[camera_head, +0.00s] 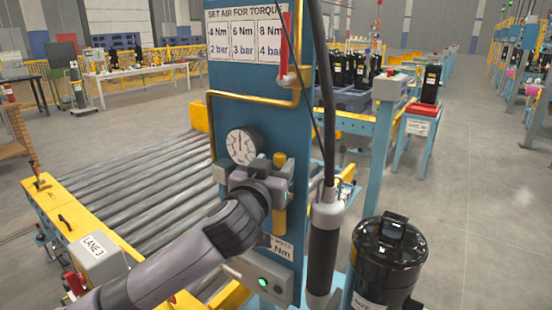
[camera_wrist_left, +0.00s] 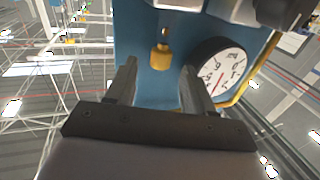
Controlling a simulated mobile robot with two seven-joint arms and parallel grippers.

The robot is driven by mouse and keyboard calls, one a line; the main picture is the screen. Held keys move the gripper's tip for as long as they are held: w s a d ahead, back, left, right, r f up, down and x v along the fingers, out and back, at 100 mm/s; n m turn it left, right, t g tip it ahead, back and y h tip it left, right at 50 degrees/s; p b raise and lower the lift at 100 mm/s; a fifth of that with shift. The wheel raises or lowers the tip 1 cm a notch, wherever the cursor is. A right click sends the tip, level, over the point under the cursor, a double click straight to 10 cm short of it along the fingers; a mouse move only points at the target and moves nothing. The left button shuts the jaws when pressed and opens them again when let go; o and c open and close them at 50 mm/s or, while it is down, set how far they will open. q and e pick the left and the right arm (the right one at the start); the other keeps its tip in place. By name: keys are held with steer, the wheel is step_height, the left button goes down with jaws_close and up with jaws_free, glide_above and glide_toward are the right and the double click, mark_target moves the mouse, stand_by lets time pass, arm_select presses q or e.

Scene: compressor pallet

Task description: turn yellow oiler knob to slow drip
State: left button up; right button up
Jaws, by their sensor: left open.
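The yellow oiler knob (camera_head: 279,159) is small and upright on the blue panel (camera_head: 262,110), right of the round white gauge (camera_head: 241,146). In the left wrist view, which is upside down, the knob (camera_wrist_left: 161,57) hangs from a thin stem, with the gauge (camera_wrist_left: 219,72) to its right. My left gripper (camera_wrist_left: 159,72) is open, its two dark fingers apart on either side of the knob in the picture. I cannot tell whether the tips reach it, and no contact shows. In the head view my wrist covers part of the oiler unit. My right gripper is not in view.
A dark hanging tool (camera_head: 323,245) on a cable and a black canister (camera_head: 388,260) stand right of the panel. A yellow pipe (camera_head: 255,99) bends around above the gauge. A green-buttoned grey box (camera_head: 262,278) sits below, and a roller conveyor (camera_head: 140,185) lies to the left.

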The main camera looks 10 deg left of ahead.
mark_target(275, 159)
arm_select(q)
steer(key=shift+w+d, duration=0.1)
steer(key=shift+w, duration=1.05)
jaws_close()
steer(key=shift+h, duration=0.5)
steer(key=shift+w+a+m+g+h, duration=0.15)
steer(key=shift+m+g+h, duration=0.1)
steer(key=shift+m+h, duration=0.5)
steer(key=shift+s+a+m+g+h, duration=0.1)
steer(key=shift+a+m+g+h, duration=0.1)
steer(key=shift+m+h, duration=0.5)
steer(key=shift+w+a+m+g+h, duration=0.2)
steer(key=shift+m+h, duration=0.25)
steer(key=shift+h, duration=0.5)
steer(key=shift+m+g+h, duration=0.65)
steer(key=shift+m+h, duration=0.15)
steer(key=shift+h, duration=0.3)
steer(key=shift+a+m+g+h, duration=0.2)
steer(key=shift+m+g+h, duration=0.8)
steer(key=shift+h, duration=0.4)
